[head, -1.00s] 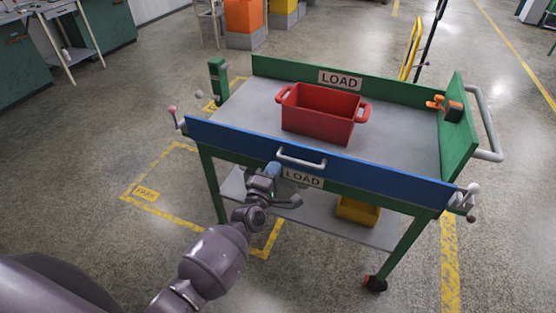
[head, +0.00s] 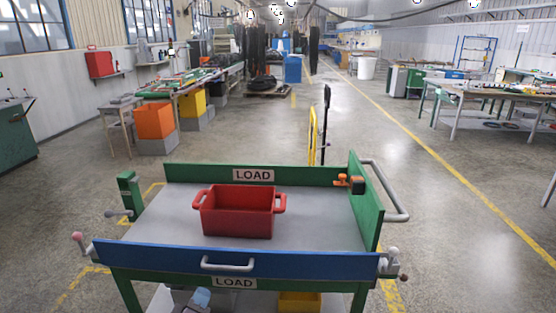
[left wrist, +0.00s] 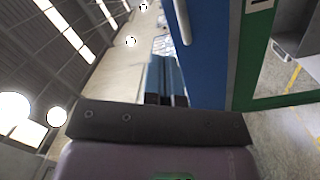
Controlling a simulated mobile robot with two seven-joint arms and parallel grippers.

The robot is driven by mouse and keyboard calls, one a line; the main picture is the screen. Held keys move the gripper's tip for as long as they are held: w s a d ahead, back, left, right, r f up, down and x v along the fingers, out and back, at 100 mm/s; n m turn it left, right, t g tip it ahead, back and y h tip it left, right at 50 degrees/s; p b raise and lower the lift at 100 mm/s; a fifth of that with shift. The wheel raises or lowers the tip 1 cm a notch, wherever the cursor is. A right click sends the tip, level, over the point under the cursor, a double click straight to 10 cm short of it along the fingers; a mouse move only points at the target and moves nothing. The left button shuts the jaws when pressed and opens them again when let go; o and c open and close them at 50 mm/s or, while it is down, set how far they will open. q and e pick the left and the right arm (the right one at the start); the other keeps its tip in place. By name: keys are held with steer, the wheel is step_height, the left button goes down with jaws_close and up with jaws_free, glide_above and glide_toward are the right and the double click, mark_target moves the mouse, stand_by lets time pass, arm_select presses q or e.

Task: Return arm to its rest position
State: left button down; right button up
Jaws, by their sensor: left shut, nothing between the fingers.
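My right gripper is in neither view.
A red bin (head: 237,212) stands on the cart's grey top (head: 325,230). An orange and black tool (head: 349,183) is at the right green side panel (head: 367,215). A yellow bin (head: 299,302) is on the lower shelf. The floor (head: 450,260) right of the cart is clear.

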arm_select(q)
steer(key=s+a+f+m+g+y, duration=0.1)
steer(key=s+a+f+m+g, duration=0.1)
steer(key=s, duration=0.6)
steer(key=s+a+f+m+g+y, duration=0.1)
steer(key=s+a+f+m+g, duration=0.1)
steer(key=s, duration=0.6)
steer(key=s+a+f+m+g+y, duration=0.1)
steer(key=s+a+f+m, duration=0.3)
steer(key=s, duration=0.5)
steer(key=f+m+g, duration=0.1)
steer(key=f+m, duration=0.1)
steer(key=m, duration=0.1)
steer(key=shift+a+g, duration=0.15)
steer(key=shift+g, duration=0.15)
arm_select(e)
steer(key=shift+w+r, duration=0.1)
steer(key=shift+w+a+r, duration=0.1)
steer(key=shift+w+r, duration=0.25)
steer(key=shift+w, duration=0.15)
